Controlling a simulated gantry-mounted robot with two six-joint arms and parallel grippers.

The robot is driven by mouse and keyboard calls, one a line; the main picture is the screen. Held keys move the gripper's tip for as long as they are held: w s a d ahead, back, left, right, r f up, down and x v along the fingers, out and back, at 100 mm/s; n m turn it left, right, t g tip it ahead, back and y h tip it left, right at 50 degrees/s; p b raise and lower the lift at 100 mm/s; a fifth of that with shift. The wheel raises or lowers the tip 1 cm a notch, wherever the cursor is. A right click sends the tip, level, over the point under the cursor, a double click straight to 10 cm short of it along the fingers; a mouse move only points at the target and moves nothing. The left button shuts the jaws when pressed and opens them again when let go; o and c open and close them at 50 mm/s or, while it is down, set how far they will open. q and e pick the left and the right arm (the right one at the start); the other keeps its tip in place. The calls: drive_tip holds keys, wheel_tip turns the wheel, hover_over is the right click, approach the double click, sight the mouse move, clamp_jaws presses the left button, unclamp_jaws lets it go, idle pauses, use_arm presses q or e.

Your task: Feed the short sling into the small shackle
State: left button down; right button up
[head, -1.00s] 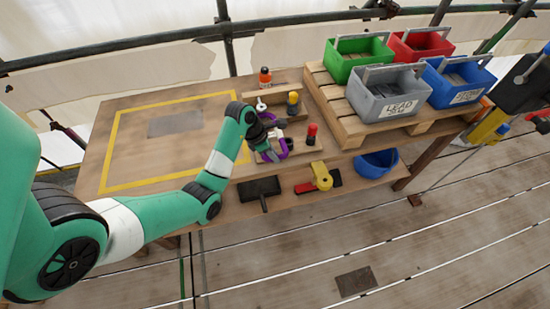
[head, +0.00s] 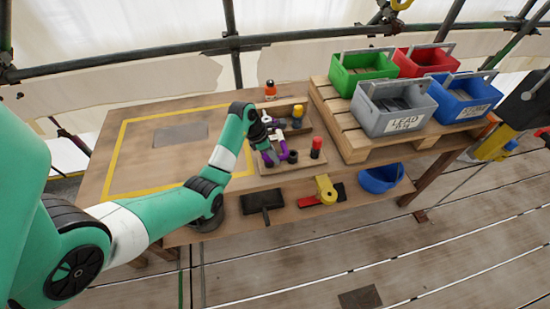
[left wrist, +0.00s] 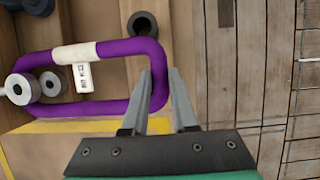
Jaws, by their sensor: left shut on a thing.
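The short sling is a purple loop (left wrist: 110,110) with a white sleeve and printed tag, seen in the left wrist view; its purple also shows in the head view (head: 291,156). My left gripper (left wrist: 164,76) is shut on the right end of the loop, over the tray area on the bench; it shows in the head view too (head: 272,140). Round grey metal pieces (left wrist: 22,89) lie at the loop's left end. They may belong to the small shackle, but I cannot tell whether the sling passes through them. My right gripper is not in view.
A wooden tray (head: 294,168) holds a red-topped piece (head: 316,148); a yellow-topped piece (head: 298,113) stands behind. A black mallet-like tool (head: 262,201) and a yellow tool (head: 326,188) lie in front. Bins, including a grey one (head: 393,107), stand on a pallet at right.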

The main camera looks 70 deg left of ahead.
use_arm(q)
drive_tip(key=c, duration=0.6)
unclamp_jaws()
drive_tip(key=p+v, duration=0.6)
drive_tip(key=v, duration=0.5)
drive_tip(key=shift+r+p, duration=0.35)
drive_tip(key=shift+r, duration=0.05)
drive_tip(key=shift+d+f, duration=0.1)
